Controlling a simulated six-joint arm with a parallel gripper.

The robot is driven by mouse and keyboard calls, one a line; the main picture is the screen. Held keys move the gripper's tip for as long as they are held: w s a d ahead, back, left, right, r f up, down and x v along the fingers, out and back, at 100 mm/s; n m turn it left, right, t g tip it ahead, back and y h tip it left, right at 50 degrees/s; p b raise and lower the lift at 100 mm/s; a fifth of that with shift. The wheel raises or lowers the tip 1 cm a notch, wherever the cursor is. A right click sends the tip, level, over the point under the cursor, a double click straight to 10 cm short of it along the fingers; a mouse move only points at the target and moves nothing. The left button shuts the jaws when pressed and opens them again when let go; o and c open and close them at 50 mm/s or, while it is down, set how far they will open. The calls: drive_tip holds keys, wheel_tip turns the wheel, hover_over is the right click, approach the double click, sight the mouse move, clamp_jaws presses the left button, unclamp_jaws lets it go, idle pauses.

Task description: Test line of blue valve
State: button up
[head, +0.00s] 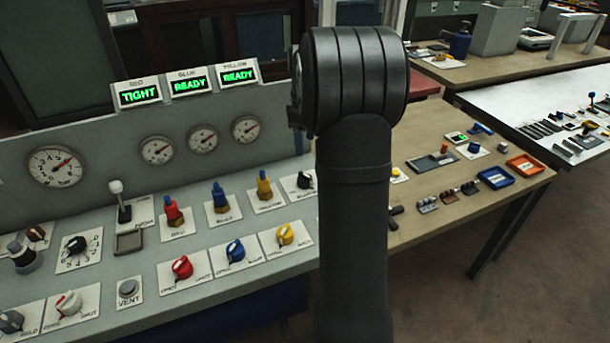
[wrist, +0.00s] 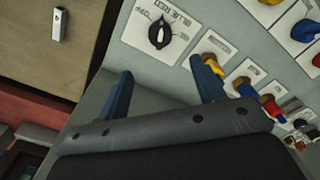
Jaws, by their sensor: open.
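In the head view the blue valve (head: 235,251) is a blue knob on a white plate, between the red valve (head: 182,268) and the yellow valve (head: 284,234). Behind it stands a blue fitting (head: 220,197). The blue display (head: 189,85) reads READY, the red display (head: 139,95) TIGHT and the yellow display (head: 238,76) READY. My gripper (wrist: 162,68) is open and empty over the panel, near a black knob (wrist: 159,33) on a white plate. The blue valve (wrist: 305,30) shows at the right of the wrist view. My arm hides the gripper in the head view.
A lever (head: 118,200), a VENT button (head: 128,290) and several gauges (head: 203,140) share the panel. Red (head: 173,213) and yellow (head: 264,187) fittings flank the blue one. A wooden table (head: 430,215) with trays and small parts stands right of the panel.

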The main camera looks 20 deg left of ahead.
wheel_tip(320, 180, down, 13)
idle(0.3)
drive_tip(key=c, duration=1)
drive_tip(key=shift+m, duration=0.4)
drive_tip(key=m, duration=0.3)
drive_tip(key=shift+m, duration=0.3)
drive_tip(key=m, duration=0.4)
drive_tip(key=shift+m, duration=0.3)
